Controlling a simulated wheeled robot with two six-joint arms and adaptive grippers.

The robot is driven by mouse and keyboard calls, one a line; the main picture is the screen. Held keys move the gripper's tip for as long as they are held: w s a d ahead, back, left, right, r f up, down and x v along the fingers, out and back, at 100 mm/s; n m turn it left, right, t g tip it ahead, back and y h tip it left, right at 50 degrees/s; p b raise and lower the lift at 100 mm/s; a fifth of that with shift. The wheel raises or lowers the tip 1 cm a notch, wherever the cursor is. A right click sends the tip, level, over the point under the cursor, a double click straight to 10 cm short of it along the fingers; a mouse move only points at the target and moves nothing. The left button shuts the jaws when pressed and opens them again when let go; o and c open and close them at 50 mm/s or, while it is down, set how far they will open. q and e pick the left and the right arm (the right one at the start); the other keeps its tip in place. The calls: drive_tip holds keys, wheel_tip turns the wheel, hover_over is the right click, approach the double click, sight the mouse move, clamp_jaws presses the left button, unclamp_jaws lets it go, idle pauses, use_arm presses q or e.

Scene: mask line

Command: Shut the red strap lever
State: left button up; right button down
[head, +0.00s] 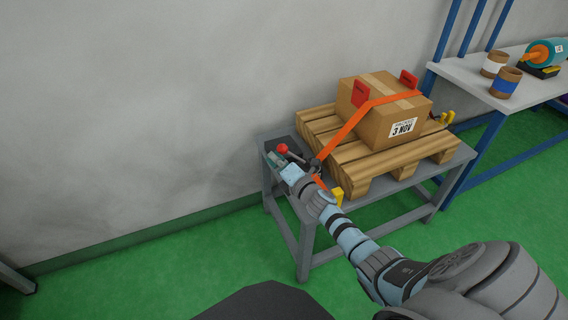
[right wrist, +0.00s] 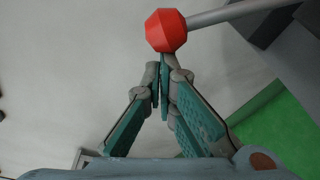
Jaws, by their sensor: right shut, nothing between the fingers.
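The strap lever has a red faceted knob (head: 282,148) on a thin grey rod, which runs right toward the orange strap (head: 345,130) at the left end of the table. My right gripper (head: 277,160) is at the knob, its arm reaching in from the lower right. In the right wrist view the knob (right wrist: 166,30) sits just beyond the closed fingertips (right wrist: 163,65), with the rod (right wrist: 225,12) going off to the upper right. The fingers are shut with nothing between them. Whether they touch the knob is hard to tell. The lever's base is partly hidden behind my wrist.
A cardboard box (head: 376,122) with red corner guards stands on a wooden pallet (head: 350,158) on a grey table (head: 456,160), the strap over it. A second bench (head: 462,76) stands right. The wall is behind.

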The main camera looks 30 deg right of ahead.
use_arm(q)
drive_tip(key=shift+s+d+r, duration=0.2)
drive_tip(key=shift+r, duration=0.1)
use_arm(e)
drive_tip(key=s+d+r+m+t, duration=0.1)
drive_tip(key=d+r+m, duration=0.5)
drive_tip(key=d+m, duration=0.3)
drive_tip(key=shift+s+d+r+t, duration=0.25)
drive_tip(key=shift+s+d+t, duration=0.15)
drive_tip(key=shift+d, duration=0.25)
drive_tip(key=w+a+r+p, duration=0.1)
drive_tip(key=a+r+p, duration=0.1)
drive_tip(key=a+p, duration=0.15)
use_arm(q)
wheel_tip(320, 180, up, 6)
drive_tip(key=d+p, duration=0.2)
drive_tip(key=shift+s+f, duration=0.2)
drive_tip(key=shift+s, duration=0.1)
use_arm(e)
drive_tip(key=s+f, duration=0.1)
drive_tip(key=s, duration=0.8)
drive_tip(key=shift+s, duration=0.4)
